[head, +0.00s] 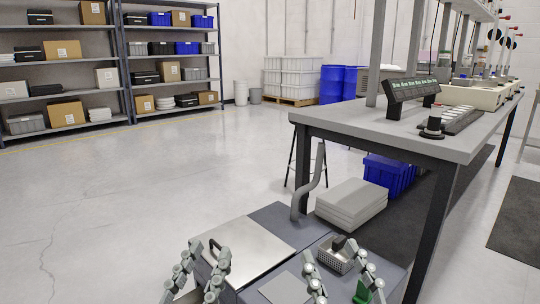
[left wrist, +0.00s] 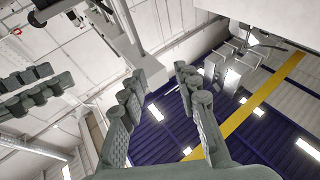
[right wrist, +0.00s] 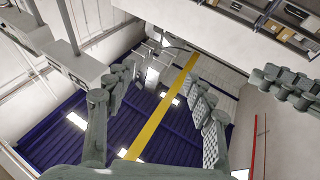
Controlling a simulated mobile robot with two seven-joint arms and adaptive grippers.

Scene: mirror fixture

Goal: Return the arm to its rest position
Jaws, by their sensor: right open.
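My left gripper (head: 200,262) is at the bottom of the head view, over the left part of a dark grey surface with a metal plate (head: 248,247). Its fingers point up and stand apart with nothing between them, as the left wrist view (left wrist: 158,80) also shows. My right gripper (head: 341,262) is to its right, in front of a small perforated metal basket (head: 334,262). It is open and empty in the right wrist view (right wrist: 160,80). Both wrist views look up at the ceiling and walls. The forearms are mostly out of view.
A grey workbench (head: 400,133) stands at right, with a blue bin (head: 389,175) and a grey stack (head: 350,203) beneath. A bent grey pipe (head: 312,184) rises behind the metal plate. Shelves (head: 65,128) line the back left. The floor at left is clear.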

